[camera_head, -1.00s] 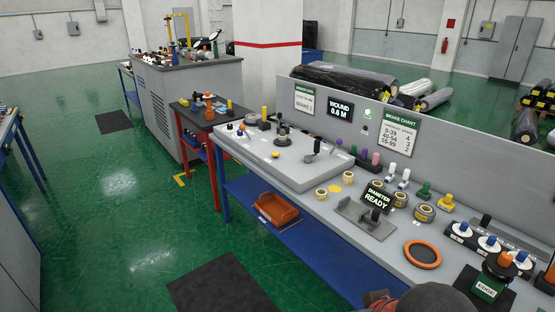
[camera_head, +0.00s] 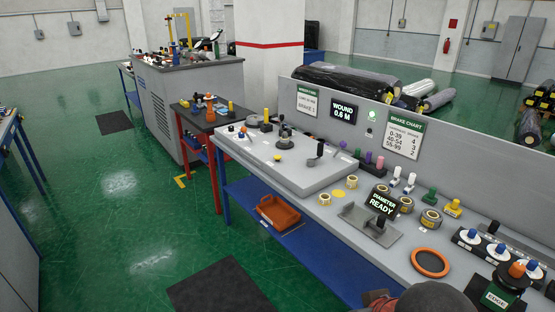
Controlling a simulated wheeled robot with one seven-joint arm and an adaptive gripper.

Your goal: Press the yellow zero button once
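A small yellow button (camera_head: 277,157) shows on the light grey sloped console (camera_head: 300,178) at the left end of the long bench. Any lettering on it is too small to read, so I cannot tell if it says zero. The black diameter display (camera_head: 382,203) reads "READY", and the wound display (camera_head: 343,109) reads "0.6 M". My gripper is out of view; only a dark rounded part, probably of my arm, shows at the bottom edge.
A black lever (camera_head: 319,149) and a dark knob fixture (camera_head: 285,138) stand on the console. Tape rolls, an orange ring (camera_head: 430,263) and coloured knobs crowd the bench to the right. An orange bin (camera_head: 278,212) sits on the blue shelf below. The green floor at left is open.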

